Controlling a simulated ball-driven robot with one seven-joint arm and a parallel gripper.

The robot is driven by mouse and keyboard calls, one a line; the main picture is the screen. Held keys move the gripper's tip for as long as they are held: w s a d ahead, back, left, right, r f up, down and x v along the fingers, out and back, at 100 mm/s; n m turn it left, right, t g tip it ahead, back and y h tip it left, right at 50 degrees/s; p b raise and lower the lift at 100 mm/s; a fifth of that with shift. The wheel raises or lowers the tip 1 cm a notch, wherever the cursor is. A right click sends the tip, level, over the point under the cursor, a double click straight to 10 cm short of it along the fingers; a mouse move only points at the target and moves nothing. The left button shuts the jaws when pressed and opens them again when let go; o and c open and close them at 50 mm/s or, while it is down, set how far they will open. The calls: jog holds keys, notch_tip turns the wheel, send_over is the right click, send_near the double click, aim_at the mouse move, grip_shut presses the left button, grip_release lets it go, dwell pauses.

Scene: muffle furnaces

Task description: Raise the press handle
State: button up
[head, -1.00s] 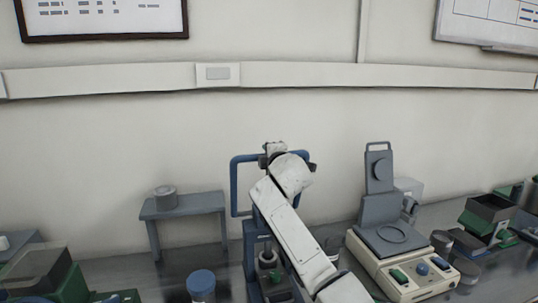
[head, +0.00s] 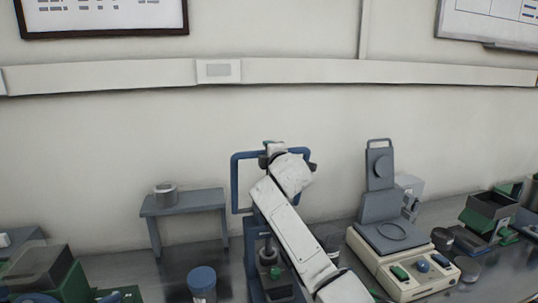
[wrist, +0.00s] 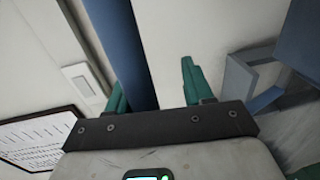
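The press (head: 250,255) is a blue frame on the bench in the head view, partly hidden by my arm. Its handle (head: 235,182) is a blue bar bent in a squared loop, standing up against the wall. My gripper (head: 272,150) is at the top of this loop. In the wrist view the blue bar (wrist: 118,50) runs between the green fingers of my gripper (wrist: 153,85). The bar lies close to the left finger, with a clear gap to the right finger. The fingers are apart; I cannot tell whether the left one touches.
A grey stand (head: 186,204) with a small metal pot (head: 165,195) is left of the press. A blue-lidded jar (head: 202,283) stands in front. A beige device with a grey upright plate (head: 380,172) is on the right.

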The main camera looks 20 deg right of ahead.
jog(key=shift+f, duration=0.1)
jog(key=s+r+b, duration=0.1)
jog(key=s, duration=0.9)
jog(key=shift+s+r+b, duration=0.15)
jog(key=shift+s+b, duration=0.15)
jog(key=shift+s, duration=0.1)
